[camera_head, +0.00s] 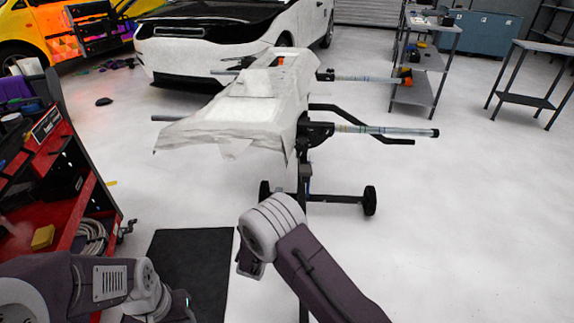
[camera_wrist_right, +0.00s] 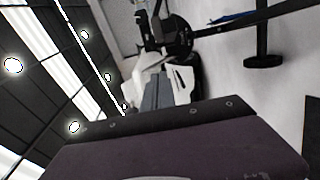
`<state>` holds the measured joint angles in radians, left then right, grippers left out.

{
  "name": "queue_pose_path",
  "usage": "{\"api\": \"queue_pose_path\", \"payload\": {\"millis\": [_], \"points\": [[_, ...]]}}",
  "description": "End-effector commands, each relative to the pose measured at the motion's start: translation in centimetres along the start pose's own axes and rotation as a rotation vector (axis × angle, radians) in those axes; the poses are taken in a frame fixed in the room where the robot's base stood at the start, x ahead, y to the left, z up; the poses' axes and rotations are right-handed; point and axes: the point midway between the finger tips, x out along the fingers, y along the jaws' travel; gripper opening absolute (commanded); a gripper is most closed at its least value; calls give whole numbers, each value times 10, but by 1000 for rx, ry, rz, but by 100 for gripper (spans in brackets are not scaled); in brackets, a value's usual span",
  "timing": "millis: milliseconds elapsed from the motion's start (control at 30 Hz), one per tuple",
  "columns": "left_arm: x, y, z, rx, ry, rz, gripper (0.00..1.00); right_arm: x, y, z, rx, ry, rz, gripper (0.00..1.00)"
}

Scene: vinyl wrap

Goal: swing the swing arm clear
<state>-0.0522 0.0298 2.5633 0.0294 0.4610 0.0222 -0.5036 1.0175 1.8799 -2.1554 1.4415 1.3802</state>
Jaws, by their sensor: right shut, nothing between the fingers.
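A stand holds a panel draped in a white sheet (camera_head: 250,105) in the middle of the head view. Metal bars reach out to the right from its black joints; the nearer long bar (camera_head: 385,130) ends in a black tip. A bent black arm (camera_head: 350,109) sticks out beside it; I cannot tell for sure which of these is the swing arm. My right gripper (camera_head: 250,266) is low in front of the stand, apart from it, shut and empty. My left arm shows at the lower left, but its fingers do not show.
The stand has black wheels (camera_head: 369,200) on its base. A red tool cart (camera_head: 85,205) is at the left and a dark mat (camera_head: 190,265) lies on the floor. A white car (camera_head: 220,40) is behind. Grey shelves (camera_head: 415,95) stand at the back right.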

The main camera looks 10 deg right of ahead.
Motion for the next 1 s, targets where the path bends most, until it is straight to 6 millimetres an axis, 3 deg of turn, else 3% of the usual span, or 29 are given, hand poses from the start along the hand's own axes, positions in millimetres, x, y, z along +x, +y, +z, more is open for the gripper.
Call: {"api": "queue_pose_path", "payload": {"millis": [33, 267, 733, 1000], "points": [[-9, -4, -4, -21, 19, -1, 49, -6, -1, -6, -11, 16, -7, 0], [-3, -6, -4, -29, 16, -1, 49, -1, -3, -8, -8, 20, -6, 0], [27, -6, -2, -28, 17, -1, 49, 95, -5, -8, -7, 17, -5, 0], [35, -6, -1, -28, 17, -1, 49, 103, -3, 26, -10, 17, -8, 0]]}}
